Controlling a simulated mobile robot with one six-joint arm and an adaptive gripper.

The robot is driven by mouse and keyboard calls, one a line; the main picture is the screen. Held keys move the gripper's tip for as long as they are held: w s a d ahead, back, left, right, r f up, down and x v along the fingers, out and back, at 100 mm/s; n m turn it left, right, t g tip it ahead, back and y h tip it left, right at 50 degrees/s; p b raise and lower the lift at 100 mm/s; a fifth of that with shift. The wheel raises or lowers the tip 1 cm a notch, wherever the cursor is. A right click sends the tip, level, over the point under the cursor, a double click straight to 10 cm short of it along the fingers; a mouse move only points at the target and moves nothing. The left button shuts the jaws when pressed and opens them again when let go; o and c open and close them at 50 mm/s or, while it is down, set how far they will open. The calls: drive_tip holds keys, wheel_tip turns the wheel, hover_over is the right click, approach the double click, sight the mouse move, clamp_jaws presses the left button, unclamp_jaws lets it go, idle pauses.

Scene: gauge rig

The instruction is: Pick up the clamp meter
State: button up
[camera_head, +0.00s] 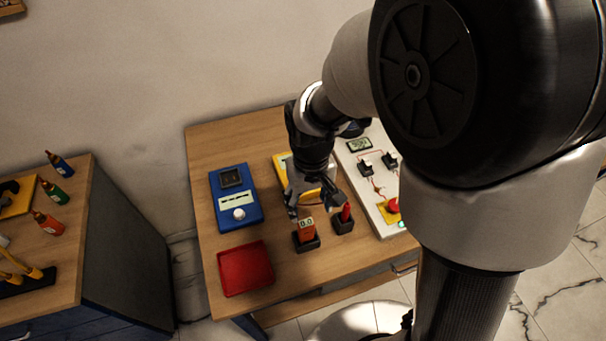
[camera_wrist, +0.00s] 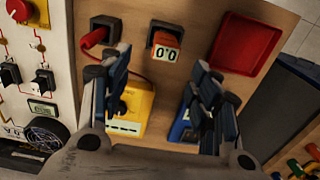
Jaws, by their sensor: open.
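An orange meter with a "0.0" display, which looks like the clamp meter (camera_head: 306,227), stands in a black holder (camera_head: 307,243) near the table's front edge. In the wrist view the clamp meter (camera_wrist: 165,47) appears just beyond the gap between my fingertips, with its display facing the camera. My gripper (camera_head: 312,203) is open and empty, above and slightly behind the meter. In the wrist view my gripper (camera_wrist: 160,62) has its two dark fingers spread apart. I see no contact with the meter; its lower part is hidden in the holder.
A red probe (camera_head: 346,211) in a black holder stands close to the right. A yellow meter (camera_wrist: 132,108) lies behind, partly hidden by my gripper. A blue device (camera_head: 234,198), an empty red tray (camera_head: 245,268) and a white circuit panel (camera_head: 356,164) flank the area.

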sight(306, 222)
wheel_tip(306, 222, down, 5)
drive_tip(key=shift+r+b, duration=0.2)
drive_tip(key=shift+b, duration=0.35)
drive_tip(key=f, duration=0.1)
drive_tip(key=f+b, duration=0.1)
drive_tip(key=f, duration=0.1)
drive_tip(key=f+b, duration=0.1)
drive_tip(key=f, duration=0.1)
drive_tip(key=shift+s+a+f, duration=0.15)
drive_tip(key=shift+s+a, duration=0.1)
drive_tip(key=shift+a, duration=0.1)
drive_tip(key=shift+c, duration=0.4)
drive_tip(key=c, duration=1.2)
drive_tip(key=shift+o, duration=0.2)
